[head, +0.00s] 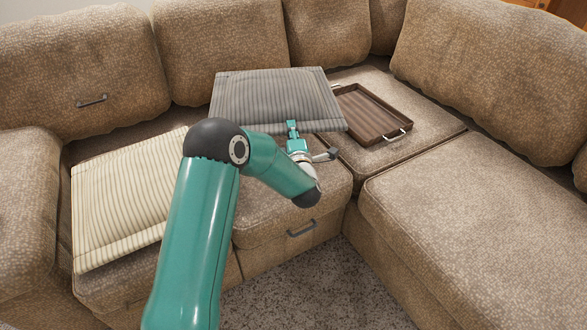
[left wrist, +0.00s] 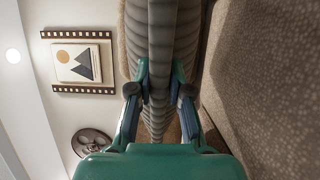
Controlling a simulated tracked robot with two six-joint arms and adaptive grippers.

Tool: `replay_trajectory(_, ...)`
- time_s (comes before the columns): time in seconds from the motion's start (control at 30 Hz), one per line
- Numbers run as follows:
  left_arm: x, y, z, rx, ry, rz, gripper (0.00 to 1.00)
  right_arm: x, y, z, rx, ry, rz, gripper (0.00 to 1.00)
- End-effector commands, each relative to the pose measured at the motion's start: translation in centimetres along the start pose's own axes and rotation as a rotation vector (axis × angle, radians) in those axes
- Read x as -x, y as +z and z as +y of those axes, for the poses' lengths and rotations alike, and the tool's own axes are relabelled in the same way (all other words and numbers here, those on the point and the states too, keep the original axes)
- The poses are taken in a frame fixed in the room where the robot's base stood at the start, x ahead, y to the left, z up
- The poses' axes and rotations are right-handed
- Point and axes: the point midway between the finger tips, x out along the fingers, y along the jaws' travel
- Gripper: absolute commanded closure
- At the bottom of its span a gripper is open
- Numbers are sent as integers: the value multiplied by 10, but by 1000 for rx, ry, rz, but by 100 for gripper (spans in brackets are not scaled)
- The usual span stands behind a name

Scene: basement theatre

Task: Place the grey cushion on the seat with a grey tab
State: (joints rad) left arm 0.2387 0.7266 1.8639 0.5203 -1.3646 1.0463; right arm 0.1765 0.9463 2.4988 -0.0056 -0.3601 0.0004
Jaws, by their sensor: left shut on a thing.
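The grey cushion (head: 270,92) is a flat, finely striped square over the back of the middle seat (head: 290,180). My left gripper (head: 292,127) is shut on its front edge. In the left wrist view the fingers (left wrist: 160,85) pinch the cushion (left wrist: 162,40) from both sides. I cannot tell whether its underside touches the seat. A grey tab (head: 301,229) is on the front of the middle seat. My right gripper is not in view.
A cream striped cushion (head: 125,200) lies on the left seat. A brown tray (head: 372,113) with metal handles sits on the corner seat, close to the grey cushion's right side. A grey handle-like piece (head: 92,101) is on the left backrest. The right seat (head: 480,205) is clear.

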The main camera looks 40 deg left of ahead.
Motion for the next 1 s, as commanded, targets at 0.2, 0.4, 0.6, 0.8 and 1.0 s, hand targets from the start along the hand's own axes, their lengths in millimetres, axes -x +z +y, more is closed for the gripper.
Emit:
replay_trajectory(0.2, 1, 0, -55, -1, 6, 1, 100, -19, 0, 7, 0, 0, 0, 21)
replay_trajectory(0.4, 1, 0, -76, 1, 10, 0, 100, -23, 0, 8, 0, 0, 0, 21)
replay_trajectory(0.6, 2, -1, -91, 0, 7, 1, 100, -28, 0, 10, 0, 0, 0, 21)
replay_trajectory(0.8, 2, 0, -118, 1, 8, 0, 100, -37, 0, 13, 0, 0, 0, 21)
replay_trajectory(1.0, 2, 0, -119, 2, 10, 1, 100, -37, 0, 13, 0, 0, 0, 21)
